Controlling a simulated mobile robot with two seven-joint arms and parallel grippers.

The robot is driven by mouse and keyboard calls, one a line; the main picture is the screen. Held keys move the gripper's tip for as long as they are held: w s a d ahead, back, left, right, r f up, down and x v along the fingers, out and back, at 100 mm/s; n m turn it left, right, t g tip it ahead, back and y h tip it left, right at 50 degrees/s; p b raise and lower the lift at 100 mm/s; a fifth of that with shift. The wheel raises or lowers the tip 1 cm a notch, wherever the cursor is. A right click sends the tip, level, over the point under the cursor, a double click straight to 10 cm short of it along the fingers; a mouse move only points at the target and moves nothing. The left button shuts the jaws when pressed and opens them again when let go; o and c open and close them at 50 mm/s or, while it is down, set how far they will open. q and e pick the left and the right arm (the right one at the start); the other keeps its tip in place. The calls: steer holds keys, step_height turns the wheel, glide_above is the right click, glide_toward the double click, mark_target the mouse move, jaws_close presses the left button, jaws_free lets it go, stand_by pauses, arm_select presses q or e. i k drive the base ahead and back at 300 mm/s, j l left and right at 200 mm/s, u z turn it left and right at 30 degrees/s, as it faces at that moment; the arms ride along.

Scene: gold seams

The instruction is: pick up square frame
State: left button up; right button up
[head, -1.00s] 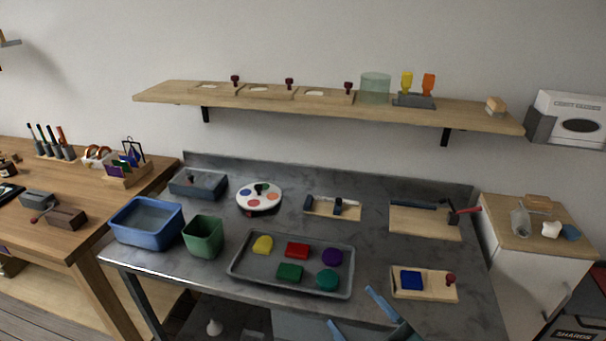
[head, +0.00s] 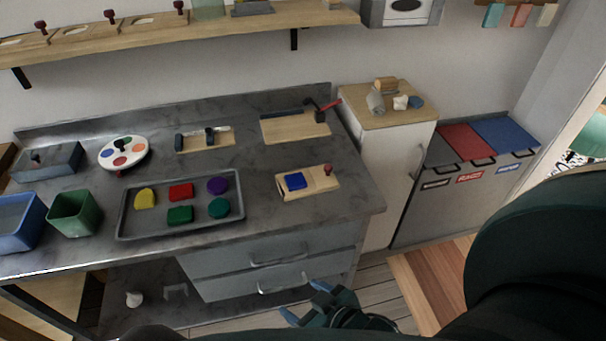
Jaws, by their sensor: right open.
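A light wooden frame (head: 322,182) with a dark red knob lies flat near the right end of the grey counter. My left gripper is not in view.
A grey tray (head: 125,228) with several coloured pieces lies left of the frame. A hammer (head: 319,114) rests by a wooden board behind it. More knobbed wooden frames (head: 92,37) stand on the wall shelf. A cabinet (head: 382,165) and bins (head: 450,190) stand right.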

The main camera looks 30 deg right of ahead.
mark_target(320, 179)
steer(key=k+l, duration=0.15)
steer(key=l, duration=0.35)
steer(key=k+l+z, duration=0.15)
steer(key=l, duration=0.9)
steer(key=k+z, duration=0.05)
